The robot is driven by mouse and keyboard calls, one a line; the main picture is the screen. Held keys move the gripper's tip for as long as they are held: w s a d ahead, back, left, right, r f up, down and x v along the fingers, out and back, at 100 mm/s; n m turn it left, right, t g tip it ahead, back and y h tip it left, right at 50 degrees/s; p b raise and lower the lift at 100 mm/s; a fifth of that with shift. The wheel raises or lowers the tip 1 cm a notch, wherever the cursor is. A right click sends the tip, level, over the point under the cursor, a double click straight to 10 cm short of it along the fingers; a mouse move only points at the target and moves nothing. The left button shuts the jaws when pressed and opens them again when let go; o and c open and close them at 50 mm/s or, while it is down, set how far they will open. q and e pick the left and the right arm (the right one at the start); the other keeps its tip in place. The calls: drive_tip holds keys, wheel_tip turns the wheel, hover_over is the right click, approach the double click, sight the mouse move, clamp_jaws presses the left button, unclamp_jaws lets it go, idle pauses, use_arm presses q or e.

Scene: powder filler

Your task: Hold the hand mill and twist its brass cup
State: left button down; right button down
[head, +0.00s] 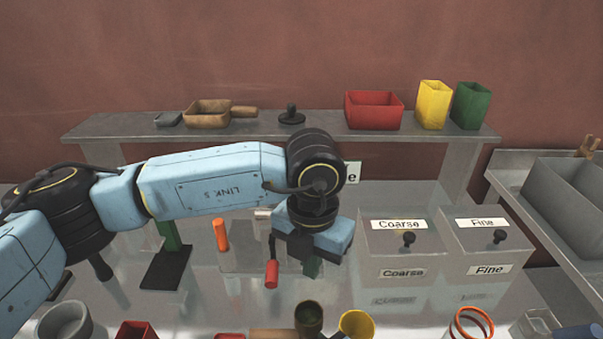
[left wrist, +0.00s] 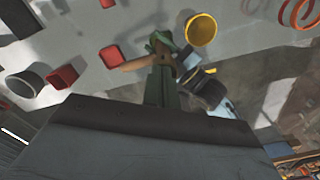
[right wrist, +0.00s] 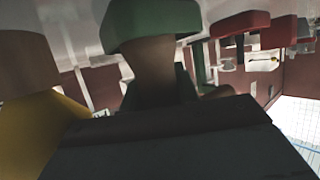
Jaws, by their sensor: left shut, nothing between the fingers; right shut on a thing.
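The left wrist view shows the green part (left wrist: 159,42) and wooden piece (left wrist: 138,62) near my left fingertips. My left gripper (head: 313,268) is shut and empty, pointing down. The right wrist view shows a green-topped brown body (right wrist: 150,60) close to my right gripper (right wrist: 190,75), which is shut on the mill.
A yellow cup (head: 357,324) stands right of the mill. Red containers (head: 137,331) and a grey bowl (head: 65,322) are front left. A red crank handle (head: 272,273) is close to my left gripper. Coarse (head: 400,240) and Fine (head: 485,237) boxes stand right. A shelf (head: 330,135) runs behind.

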sight(309, 320)
use_arm(q)
wheel_tip(309, 320, down, 6)
drive_tip(key=shift+f, duration=0.15)
idle(0.3)
drive_tip(key=shift+s+d, duration=0.1)
drive_tip(key=shift+s, duration=0.2)
idle(0.6)
drive_tip(key=shift+s+d, duration=0.1)
drive_tip(key=shift+d, duration=0.25)
drive_tip(key=shift+s+d, duration=0.25)
drive_tip(key=shift+d, duration=0.2)
drive_tip(key=shift+s+d, duration=0.35)
drive_tip(key=shift+d, duration=0.05)
drive_tip(key=shift+s, duration=0.1)
idle(0.3)
drive_tip(key=shift+d, duration=0.1)
